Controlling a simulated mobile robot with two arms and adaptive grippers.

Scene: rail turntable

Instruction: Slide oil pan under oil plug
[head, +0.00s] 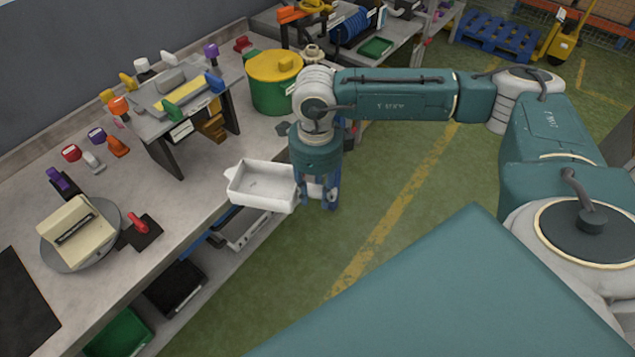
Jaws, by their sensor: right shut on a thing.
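The white oil pan (262,186) is a shallow open tray at the front edge of the grey workbench. My right gripper (318,194) points down and is shut on the pan's right end, its fingers partly hiding that end. I cannot tell whether the pan touches the bench. A raised dark stand (166,153) with a grey top and coloured handles stands on the bench, left of and behind the pan. Orange-brown blocks (212,126) show under its top. I cannot make out the oil plug. My left gripper is not in view.
A green pot with a yellow lid (274,68) stands behind the pan. A round turntable (82,240) with a beige block and several coloured knobs occupy the bench's left. Bins (175,287) sit below the bench. The bench between stand and pan looks clear.

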